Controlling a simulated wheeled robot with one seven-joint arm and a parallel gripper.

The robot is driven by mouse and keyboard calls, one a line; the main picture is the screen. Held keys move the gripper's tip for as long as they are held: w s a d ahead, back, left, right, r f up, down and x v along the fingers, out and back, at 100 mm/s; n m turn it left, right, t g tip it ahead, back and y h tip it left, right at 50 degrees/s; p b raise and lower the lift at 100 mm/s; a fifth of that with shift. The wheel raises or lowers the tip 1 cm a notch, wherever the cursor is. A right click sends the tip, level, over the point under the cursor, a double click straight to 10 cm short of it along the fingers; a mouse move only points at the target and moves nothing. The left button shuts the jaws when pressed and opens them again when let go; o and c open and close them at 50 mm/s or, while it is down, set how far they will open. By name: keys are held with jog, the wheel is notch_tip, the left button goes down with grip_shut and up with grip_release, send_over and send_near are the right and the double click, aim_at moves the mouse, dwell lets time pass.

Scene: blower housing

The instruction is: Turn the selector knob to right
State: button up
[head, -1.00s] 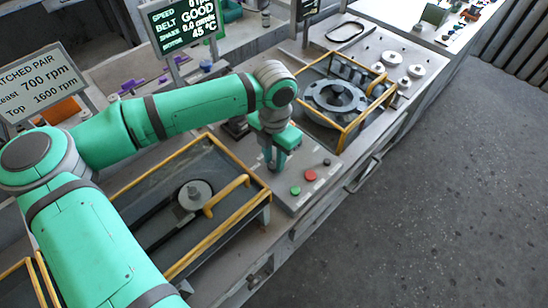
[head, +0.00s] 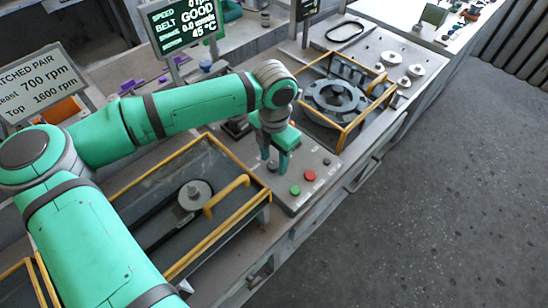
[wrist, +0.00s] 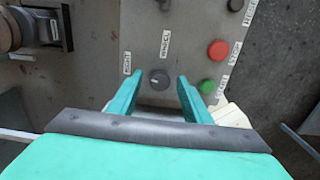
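The selector knob (wrist: 159,78) is a small dark round knob on a grey control panel (wrist: 145,25). In the wrist view it lies between the tips of my gripper (wrist: 160,84), with visible gaps on both sides. My gripper is open, and its green fingers point at the panel. Printed labels stand left of and above the knob; the knob's exact pointing direction is too small to tell. In the head view my gripper (head: 276,163) is low over the panel, and its fingers partly hide the knob area.
A red button (wrist: 217,50) and a green button (wrist: 207,86) sit right of the knob. A yellow-railed belt bay (head: 208,208) lies left of the panel. A second yellow-framed bay (head: 345,127) holds a grey ring housing. Open floor lies at the right.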

aim_at(274, 164)
jog(key=shift+r, duration=0.15)
notch_tip(274, 164, up, 11)
jog(key=shift+f, duration=0.2)
jog(key=shift+w, duration=0.1)
dwell(0.5)
